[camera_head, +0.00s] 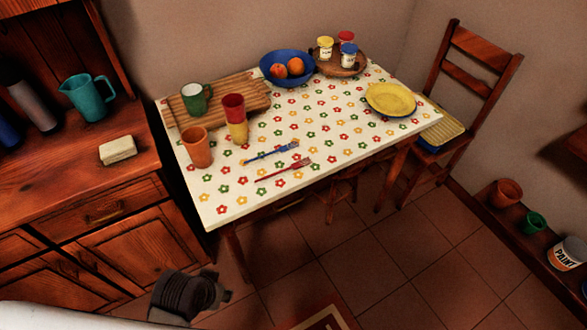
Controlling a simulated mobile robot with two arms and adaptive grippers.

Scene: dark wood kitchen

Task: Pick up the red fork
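The red fork (283,170) lies flat on the flowered tablecloth of the table (240,205), near its front edge. Its tines point to the right. A blue utensil (271,152) lies roughly parallel just behind it, apart from it. A dark grey ribbed part of my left arm, likely its gripper (190,296), shows at the bottom left, in front of the cabinet and well away from the fork. Its fingers cannot be made out. My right gripper is not in view.
A cutting board (225,97), a blue fruit bowl (287,80) and a yellow plate (391,100) lie farther back. A chair (466,85) stands at the right. The cloth around the fork is clear.

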